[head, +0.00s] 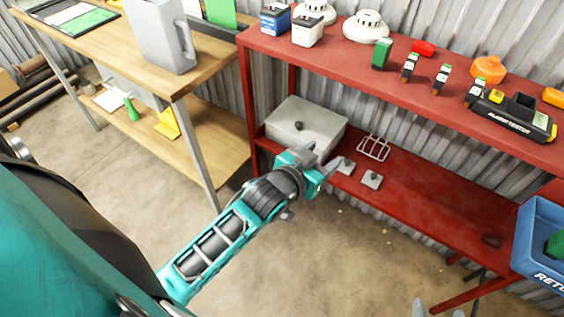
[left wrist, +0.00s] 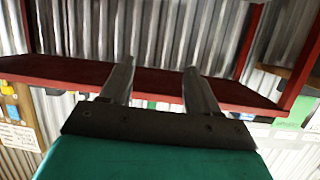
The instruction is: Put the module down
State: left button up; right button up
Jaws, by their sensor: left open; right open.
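Several small upright blocks stand on the red top shelf in the head view, among them a green one (head: 381,54) and black ones with pale labels (head: 410,67), (head: 441,79). I cannot tell which thing is the module. My left gripper (head: 322,163) is open and empty at the front of the lower red shelf, beside a grey box. Its two spread fingers (left wrist: 158,88) show in the left wrist view with nothing between them. Two grey fingertips of my right gripper (head: 435,308) show at the bottom edge, apart and empty, over the floor.
The lower red shelf (head: 430,205) holds the grey box (head: 312,117), a wire rack (head: 374,147) and two small grey plates (head: 371,180); its right part is mostly clear. A blue bin (head: 535,262) stands at right. A wooden bench (head: 215,63) stands at left.

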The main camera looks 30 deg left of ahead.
pick_arm(q)
jog(key=s+f+g, duration=0.1)
jog(key=s+f, duration=0.4)
jog(key=s, duration=0.2)
jog(key=s+a+f+g, duration=0.1)
jog(key=s+f, duration=0.3)
jog(key=s, duration=0.4)
jog(key=shift+f+m+g, duration=0.35)
jog(key=shift+m+g, duration=0.05)
jog(key=shift+g, duration=0.4)
